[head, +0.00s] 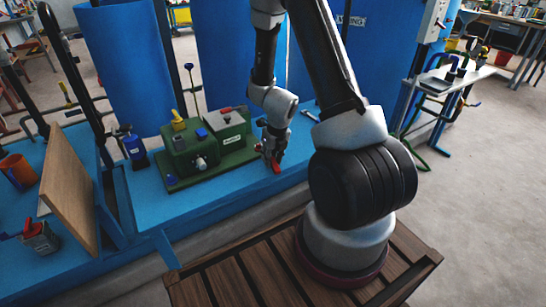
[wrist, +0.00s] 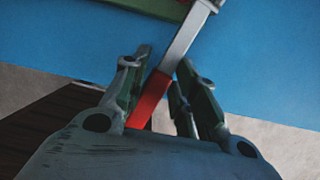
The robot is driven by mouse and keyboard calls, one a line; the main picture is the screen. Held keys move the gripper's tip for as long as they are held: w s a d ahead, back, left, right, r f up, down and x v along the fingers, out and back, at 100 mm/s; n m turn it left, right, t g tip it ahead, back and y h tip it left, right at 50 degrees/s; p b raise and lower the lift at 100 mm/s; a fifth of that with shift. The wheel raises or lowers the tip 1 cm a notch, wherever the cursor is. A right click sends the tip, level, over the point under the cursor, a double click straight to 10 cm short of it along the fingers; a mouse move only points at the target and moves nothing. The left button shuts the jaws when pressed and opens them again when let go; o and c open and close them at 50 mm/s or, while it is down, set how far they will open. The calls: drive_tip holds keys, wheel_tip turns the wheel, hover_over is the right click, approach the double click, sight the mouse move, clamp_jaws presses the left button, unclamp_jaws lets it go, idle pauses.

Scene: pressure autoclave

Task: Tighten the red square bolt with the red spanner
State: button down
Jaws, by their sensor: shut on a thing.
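The red spanner has a red handle (wrist: 148,100) and a bare metal shank (wrist: 187,35). In the wrist view its head reaches the top edge, beside a green edge, and is partly cut off. My gripper (wrist: 166,62) is shut on the spanner's handle. In the head view my gripper (head: 272,154) is low over the blue bench, just right of the green machine, with a bit of the red handle (head: 276,167) showing. A small red piece (head: 225,110) is on top of the green machine's grey box; I cannot tell whether it is the red square bolt.
The green machine (head: 190,160) stands on the blue bench (head: 160,205), with yellow and blue parts. A blue bottle (head: 135,150) stands left of it. A wooden board (head: 70,190) leans further left. Large blue cylinders (head: 230,60) rise behind. The bench front is clear.

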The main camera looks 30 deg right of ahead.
drive_tip(key=shift+w+a+r, duration=0.15)
drive_tip(key=shift+r, duration=0.55)
drive_tip(key=shift+w+a+r, duration=0.1)
drive_tip(key=shift+r, duration=0.55)
drive_tip(key=shift+v, duration=1.15)
drive_tip(key=shift+w+d, duration=0.15)
drive_tip(key=shift+d, duration=0.05)
